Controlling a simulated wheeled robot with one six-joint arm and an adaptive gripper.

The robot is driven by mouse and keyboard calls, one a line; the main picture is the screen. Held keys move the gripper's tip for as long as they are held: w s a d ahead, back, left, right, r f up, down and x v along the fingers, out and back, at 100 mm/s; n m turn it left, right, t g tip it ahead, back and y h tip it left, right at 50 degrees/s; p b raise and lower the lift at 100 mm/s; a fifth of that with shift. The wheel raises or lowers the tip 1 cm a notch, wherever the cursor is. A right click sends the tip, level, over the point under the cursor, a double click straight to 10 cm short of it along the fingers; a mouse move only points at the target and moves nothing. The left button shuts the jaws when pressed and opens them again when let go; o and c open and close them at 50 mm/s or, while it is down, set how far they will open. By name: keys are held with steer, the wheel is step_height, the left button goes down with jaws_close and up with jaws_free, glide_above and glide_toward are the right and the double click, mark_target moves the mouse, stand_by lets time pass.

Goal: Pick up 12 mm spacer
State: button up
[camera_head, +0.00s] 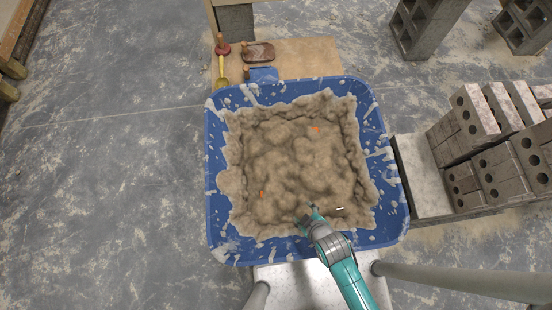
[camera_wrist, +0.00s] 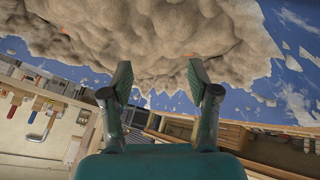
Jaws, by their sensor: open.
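A blue tub (camera_head: 214,165) holds a heap of lumpy tan mortar (camera_head: 290,165). Two small orange pieces lie on the mortar, one toward the back right (camera_head: 316,130) and one at the left (camera_head: 262,194). A small pale piece (camera_head: 340,209) lies near the front right, a short way right of my gripper. I cannot tell which of these is the 12 mm spacer. My gripper (camera_head: 306,213) is over the front part of the mortar.
Perforated bricks (camera_head: 495,172) are stacked at the right. Grey hollow blocks (camera_head: 418,30) stand at the back right. The floor at left is clear.

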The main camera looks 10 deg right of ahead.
steer(key=w+a+f+n+g, duration=0.3)
steer(key=w+a+f+n, duration=0.15)
steer(key=w+a, duration=0.2)
steer(key=n+g+h, duration=0.2)
steer(key=n+g, duration=0.2)
glide_toward(263, 194)
steer(key=shift+m, duration=0.25)
step_height(263, 194, down, 10)
steer(key=shift+s+d+f, duration=0.1)
steer(key=shift+s+d, duration=0.05)
jaws_close()
